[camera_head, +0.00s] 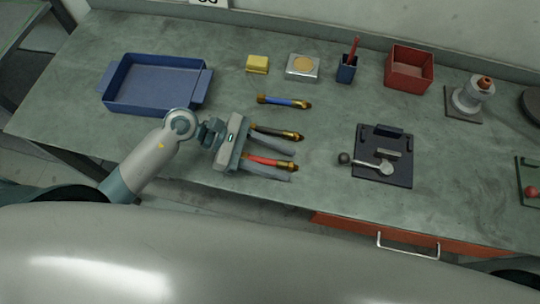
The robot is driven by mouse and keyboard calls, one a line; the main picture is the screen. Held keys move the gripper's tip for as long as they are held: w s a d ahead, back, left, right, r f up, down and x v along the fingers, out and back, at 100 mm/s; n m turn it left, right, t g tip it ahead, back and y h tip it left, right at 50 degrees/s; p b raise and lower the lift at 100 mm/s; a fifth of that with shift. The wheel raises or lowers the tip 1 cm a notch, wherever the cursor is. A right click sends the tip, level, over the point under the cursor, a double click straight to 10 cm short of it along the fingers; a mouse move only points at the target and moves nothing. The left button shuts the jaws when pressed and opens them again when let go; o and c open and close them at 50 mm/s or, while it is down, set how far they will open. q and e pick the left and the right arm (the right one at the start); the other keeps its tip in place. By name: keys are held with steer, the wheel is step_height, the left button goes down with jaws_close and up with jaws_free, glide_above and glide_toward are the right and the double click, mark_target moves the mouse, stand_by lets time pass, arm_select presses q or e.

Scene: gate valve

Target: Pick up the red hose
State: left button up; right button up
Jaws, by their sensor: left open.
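The red hose (265,161) lies on the grey-green bench, with a brass fitting at its right end. My left gripper (278,162) reaches in from the left with its two fingers apart, one above and one below the red hose in the picture. The hose's left end is hidden by the gripper body. I cannot tell whether either finger touches it. A black hose (275,132) lies just above the upper finger, its left end close to the gripper. A blue hose (285,101) lies farther back. My right gripper is not in view.
A blue tray (207,92) stands at the back left. A dark plate with a lever (384,156) lies to the right.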

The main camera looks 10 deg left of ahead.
arm_select(q)
steer(key=shift+d+f, duration=0.2)
steer(key=shift+d, duration=0.15)
jaws_close()
steer(key=shift+r, duration=0.1)
stand_by(0.3)
